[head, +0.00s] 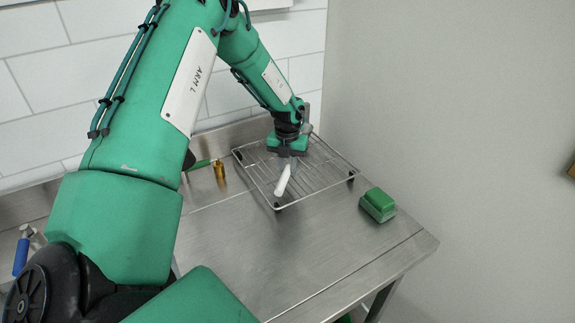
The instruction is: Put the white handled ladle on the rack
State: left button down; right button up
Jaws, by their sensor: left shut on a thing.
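My left gripper (287,158) reaches down over the wire rack (325,183) at the back of the steel table. It is shut on the white handled ladle (283,180), whose white handle slants down toward the front left, over the rack's left part. The ladle's other end is hidden by the gripper and arm. I cannot tell whether the ladle touches the rack wires. The rack stands on short black feet and its bare wires show to the right of the gripper. My right gripper is not in view.
A green sponge-like block (378,204) lies on the table right of the rack. A small brass-coloured cylinder (219,169) stands left of the rack. A blue-handled fitting (21,252) is at the far left. The steel table (290,255) is clear in front of the rack.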

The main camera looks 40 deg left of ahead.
pick_arm(q)
jog(key=c, duration=1.3)
grip_release()
jog(key=shift+f, duration=0.1)
jog(key=shift+o, duration=0.2)
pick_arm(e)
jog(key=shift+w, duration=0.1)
pick_arm(q)
jog(key=shift+w+r, duration=0.1)
jog(key=shift+r, duration=0.55)
notch_tip(320, 180, up, 6)
jog(key=shift+f+b, duration=0.1)
jog(key=shift+b, duration=0.75)
jog(key=shift+s+r+b, duration=0.2)
jog(key=shift+r+b, duration=0.35)
jog(key=shift+r, duration=2.05)
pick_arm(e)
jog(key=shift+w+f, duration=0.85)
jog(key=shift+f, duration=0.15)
